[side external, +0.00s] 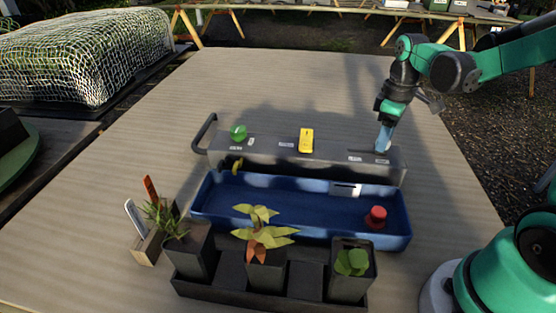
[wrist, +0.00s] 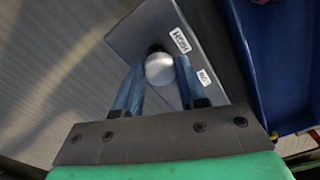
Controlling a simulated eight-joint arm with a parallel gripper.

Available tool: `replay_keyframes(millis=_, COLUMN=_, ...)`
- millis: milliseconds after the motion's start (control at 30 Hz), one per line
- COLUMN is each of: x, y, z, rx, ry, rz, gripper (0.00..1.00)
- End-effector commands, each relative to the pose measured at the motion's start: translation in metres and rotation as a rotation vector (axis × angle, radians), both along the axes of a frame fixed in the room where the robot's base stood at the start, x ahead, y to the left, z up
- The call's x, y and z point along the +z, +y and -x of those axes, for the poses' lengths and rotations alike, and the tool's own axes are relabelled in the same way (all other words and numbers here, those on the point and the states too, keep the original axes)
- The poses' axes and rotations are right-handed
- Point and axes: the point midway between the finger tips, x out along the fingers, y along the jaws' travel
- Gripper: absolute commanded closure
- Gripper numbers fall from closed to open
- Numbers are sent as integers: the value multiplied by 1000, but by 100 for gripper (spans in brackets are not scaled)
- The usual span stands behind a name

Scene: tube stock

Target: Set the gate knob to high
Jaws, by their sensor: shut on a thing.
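The gate knob (wrist: 159,68) is a round silver knob on the grey control box (side external: 230,150), near its right end in the side view. In the wrist view it sits between my two blue fingers. My gripper (side external: 384,147) is shut on it from above and hides it in the side view. Beside the knob is a white label that appears to read HIGH (wrist: 180,40). A second label, which looks like LOW (wrist: 204,77), lies farther along the box edge. The knob appears nearer the HIGH label.
On the same box are a green knob (side external: 238,132) and a yellow switch (side external: 306,140). A blue tray (side external: 300,231) with a red knob (side external: 376,217) stands in front. Potted plants (side external: 265,270) are nearest the camera. The table behind the box is clear.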

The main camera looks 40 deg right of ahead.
Motion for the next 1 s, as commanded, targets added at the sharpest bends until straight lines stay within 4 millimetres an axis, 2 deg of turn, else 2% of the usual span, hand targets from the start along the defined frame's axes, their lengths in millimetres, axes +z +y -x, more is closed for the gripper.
replay_keyframes(millis=33, x=0, y=-4, z=4, rx=-7, ry=14, rz=11, gripper=62)
replay_keyframes(millis=133, x=0, y=-3, z=3, rx=-7, ry=13, rz=10, gripper=33)
replay_keyframes(millis=533, x=5, y=-3, z=2, rx=-5, ry=10, rz=9, gripper=32)
replay_keyframes(millis=800, x=38, y=-3, z=2, rx=-5, ry=11, rz=9, gripper=32)
replay_keyframes(millis=1000, x=54, y=-3, z=3, rx=-6, ry=11, rz=9, gripper=32)
